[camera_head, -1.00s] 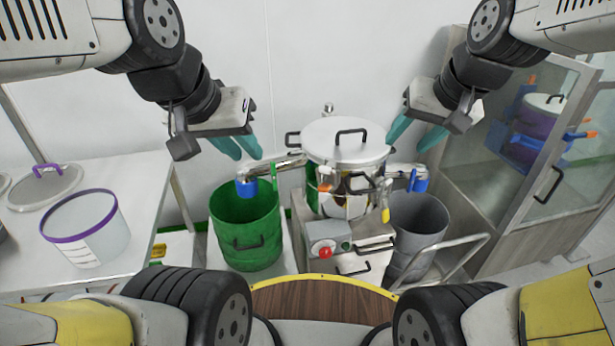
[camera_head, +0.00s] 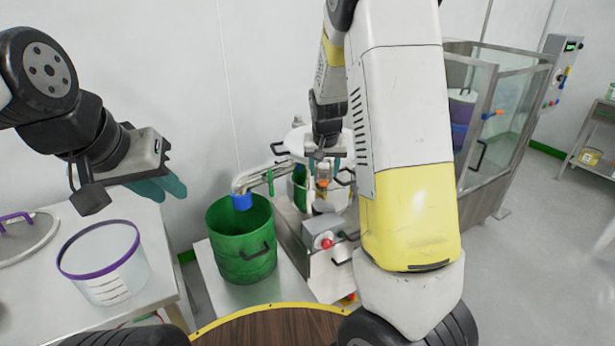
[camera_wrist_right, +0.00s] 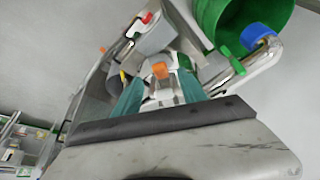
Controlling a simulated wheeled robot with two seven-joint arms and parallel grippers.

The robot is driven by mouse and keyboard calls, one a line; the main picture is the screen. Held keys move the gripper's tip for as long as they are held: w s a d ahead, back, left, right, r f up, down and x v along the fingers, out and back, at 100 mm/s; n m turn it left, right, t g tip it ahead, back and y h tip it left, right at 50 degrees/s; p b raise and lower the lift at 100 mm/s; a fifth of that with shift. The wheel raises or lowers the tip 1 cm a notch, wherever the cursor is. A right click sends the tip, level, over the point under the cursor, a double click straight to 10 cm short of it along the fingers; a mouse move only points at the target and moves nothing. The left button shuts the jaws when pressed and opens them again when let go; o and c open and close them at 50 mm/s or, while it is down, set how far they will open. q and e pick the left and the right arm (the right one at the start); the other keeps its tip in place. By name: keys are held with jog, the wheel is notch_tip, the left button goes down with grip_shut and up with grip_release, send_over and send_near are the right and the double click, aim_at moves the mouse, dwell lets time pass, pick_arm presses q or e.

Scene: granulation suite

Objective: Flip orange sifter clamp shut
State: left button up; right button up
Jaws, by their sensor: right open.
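The sifter (camera_head: 300,150) stands behind the control box, its pale lid partly covered by my right arm. Its orange clamp (camera_head: 322,184) is a small tab on the sifter's front side. My right gripper (camera_head: 325,172) is just above and around that spot. In the right wrist view the orange clamp (camera_wrist_right: 160,70) shows between my two spread teal fingers (camera_wrist_right: 160,92), a little beyond their tips. I cannot tell whether they touch it. My left gripper (camera_head: 166,187) hangs empty over the left table's edge, its teal fingers overlapping in view.
A green bin (camera_head: 242,240) stands left of the sifter, under a blue-ended outlet (camera_head: 242,201). A control box with a red button (camera_head: 326,243) is in front. A purple-rimmed clear tub (camera_head: 104,265) sits on the left table. A glazed cabinet (camera_head: 500,120) stands right.

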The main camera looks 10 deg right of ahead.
aim_at(324, 181)
jog(key=x, duration=0.7)
grip_shut()
dwell(1.3)
